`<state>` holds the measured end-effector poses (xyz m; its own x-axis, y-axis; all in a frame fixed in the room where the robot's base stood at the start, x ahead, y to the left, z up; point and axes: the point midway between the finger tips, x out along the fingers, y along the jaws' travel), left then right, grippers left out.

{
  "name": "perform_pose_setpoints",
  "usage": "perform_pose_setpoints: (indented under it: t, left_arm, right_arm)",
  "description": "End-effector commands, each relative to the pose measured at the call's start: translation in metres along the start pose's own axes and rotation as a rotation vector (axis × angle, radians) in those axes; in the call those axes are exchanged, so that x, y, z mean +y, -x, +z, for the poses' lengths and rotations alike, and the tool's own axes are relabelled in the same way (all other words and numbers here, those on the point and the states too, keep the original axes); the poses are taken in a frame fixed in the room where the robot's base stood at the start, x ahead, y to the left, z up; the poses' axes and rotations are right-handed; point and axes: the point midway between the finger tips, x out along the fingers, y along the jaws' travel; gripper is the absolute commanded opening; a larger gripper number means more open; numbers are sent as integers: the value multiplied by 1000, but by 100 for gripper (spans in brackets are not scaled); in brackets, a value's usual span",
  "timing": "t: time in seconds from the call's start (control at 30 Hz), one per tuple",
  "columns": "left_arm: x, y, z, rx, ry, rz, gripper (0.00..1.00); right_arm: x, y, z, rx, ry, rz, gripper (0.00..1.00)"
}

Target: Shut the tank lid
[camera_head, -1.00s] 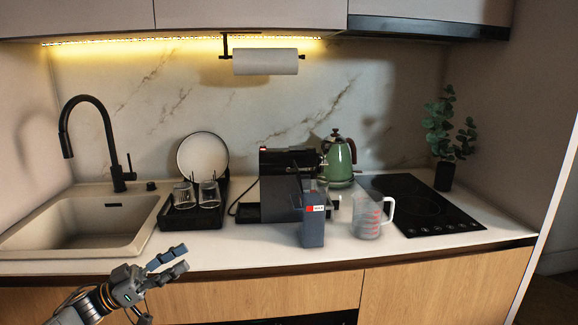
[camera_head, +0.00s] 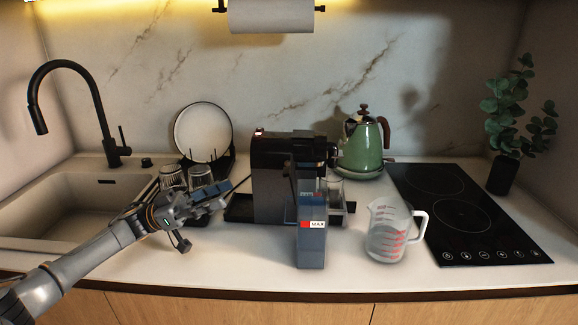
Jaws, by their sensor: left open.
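The water tank (camera_head: 312,245) is a blue-grey, see-through upright box with a red and white MAX label. It stands on the counter in front of the black coffee machine (camera_head: 268,180). A thin dark upright piece, which looks like its raised lid (camera_head: 293,185), stands at the tank's top left. My left gripper (camera_head: 216,202) is open and empty. It hovers over the counter left of the tank, in front of the machine's left side, apart from the tank. My right gripper is out of view.
A clear measuring jug (camera_head: 385,240) stands close right of the tank. A green kettle (camera_head: 362,150) is behind, and a black hob (camera_head: 465,215) is at the right. Glasses (camera_head: 200,177) and a plate (camera_head: 203,130) sit behind my gripper. The sink (camera_head: 50,210) is left.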

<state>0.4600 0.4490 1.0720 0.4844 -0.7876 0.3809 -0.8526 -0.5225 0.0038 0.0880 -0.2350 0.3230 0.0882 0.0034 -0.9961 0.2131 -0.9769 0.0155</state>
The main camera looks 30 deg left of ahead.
Motion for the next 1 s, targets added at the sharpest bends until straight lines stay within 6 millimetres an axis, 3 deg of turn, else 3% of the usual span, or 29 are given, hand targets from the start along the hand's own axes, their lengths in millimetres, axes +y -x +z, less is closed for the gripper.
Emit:
perform_pose_setpoints:
  t: [0.17,0.7,1.0]
  left_arm:
    - [0,-16,-1,1,-1,3,53]
    - [0,-121,-3,3,-1,2,53]
    - [0,-138,0,0,0,-1,53]
  right_arm:
    - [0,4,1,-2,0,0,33]
    - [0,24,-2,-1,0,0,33]
    - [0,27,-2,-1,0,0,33]
